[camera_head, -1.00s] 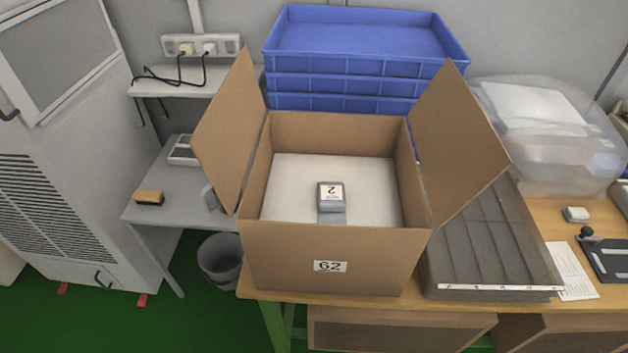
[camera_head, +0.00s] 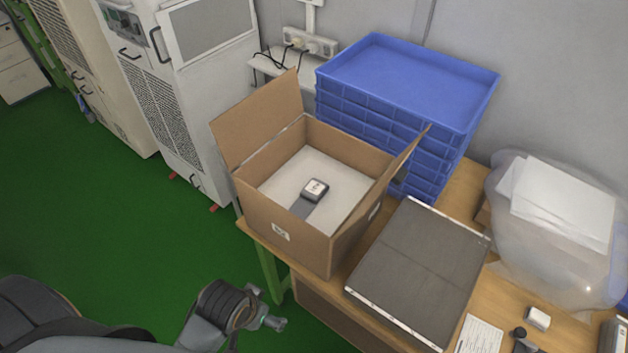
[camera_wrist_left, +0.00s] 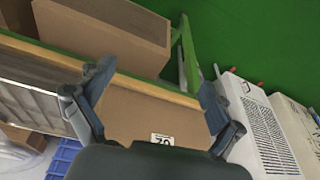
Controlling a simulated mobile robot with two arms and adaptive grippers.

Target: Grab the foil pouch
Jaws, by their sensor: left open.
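A small silver-grey item with a white printed label (camera_head: 316,187) lies on the pale floor inside the open cardboard box (camera_head: 290,243); it looks like the foil pouch, but it is too small to be sure. A darker grey strip extends from its near side. My left gripper (camera_head: 268,308) is low in front of the box, outside it and apart from it. In the left wrist view my left gripper (camera_wrist_left: 155,76) is open and empty, with the box's labelled front (camera_wrist_left: 140,115) beyond its fingers. The pouch is hidden there. My right gripper does not show.
The box's side flaps stand up. A stack of blue crates (camera_head: 400,85) is behind it. A clear bag (camera_head: 550,225) lies farther right. Green floor (camera_head: 110,220) is open on the left.

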